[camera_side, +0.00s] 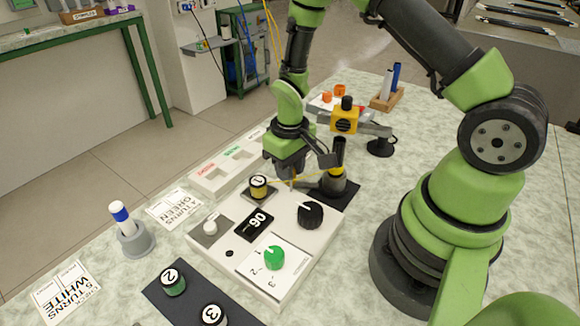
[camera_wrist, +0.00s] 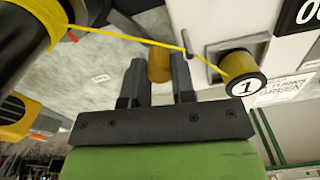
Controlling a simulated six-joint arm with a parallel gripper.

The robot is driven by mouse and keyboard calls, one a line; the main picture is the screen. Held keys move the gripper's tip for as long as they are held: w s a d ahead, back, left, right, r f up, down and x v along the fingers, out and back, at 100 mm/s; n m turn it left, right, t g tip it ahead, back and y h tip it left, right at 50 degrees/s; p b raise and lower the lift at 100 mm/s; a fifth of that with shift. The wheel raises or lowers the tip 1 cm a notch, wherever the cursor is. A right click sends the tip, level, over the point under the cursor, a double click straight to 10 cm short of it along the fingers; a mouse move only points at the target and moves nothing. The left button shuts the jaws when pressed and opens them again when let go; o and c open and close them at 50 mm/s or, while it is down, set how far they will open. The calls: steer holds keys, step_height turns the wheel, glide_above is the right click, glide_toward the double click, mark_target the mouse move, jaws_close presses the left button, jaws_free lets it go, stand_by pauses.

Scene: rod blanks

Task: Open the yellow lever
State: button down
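In the wrist view, a short yellow cylinder (camera_wrist: 159,65), which looks like the yellow lever's handle, lies between the two fingers of my gripper (camera_wrist: 159,82). It nearly fills the gap; I cannot tell whether the fingers press on it. In the side view, my gripper (camera_side: 292,176) points down over the back of the white panel (camera_side: 225,262), and the handle cannot be made out there. A yellow-and-black knob marked 1 (camera_side: 258,187) stands left of my gripper; it also shows in the wrist view (camera_wrist: 243,87).
A yellow cord (camera_wrist: 120,38) runs from knob 1 to a black-and-yellow post (camera_side: 334,178), close beside my gripper. A black dial (camera_side: 310,214) and a green dial (camera_side: 274,258) sit on the panel. A yellow block (camera_side: 344,116) on a stand is behind.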

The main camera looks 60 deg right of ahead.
steer(key=shift+d, duration=0.1)
steer(key=shift+w+d+m, duration=0.35)
steer(key=shift+d+m, duration=0.35)
steer(key=shift+m, duration=0.4)
steer(key=d+m, duration=0.1)
steer(key=m, duration=0.1)
steer(key=d+m, duration=0.1)
steer(key=shift+w+d+m, duration=0.25)
steer(key=shift+d+m, duration=0.05)
steer(key=shift+d, duration=0.05)
steer(key=d+m, duration=0.2)
steer(key=m, duration=0.1)
steer(key=shift+s+d, duration=0.15)
steer(key=shift+d, duration=0.15)
steer(key=shift+s+d+m, duration=0.2)
steer(key=shift+d+m, duration=0.3)
steer(key=shift+m, duration=0.25)
steer(key=shift+s+d+m, duration=0.2)
steer(key=shift+d+m, duration=0.25)
steer(key=shift+m, duration=0.3)
steer(key=c, duration=0.9)
jaws_free()
steer(key=shift+c, duration=0.2)
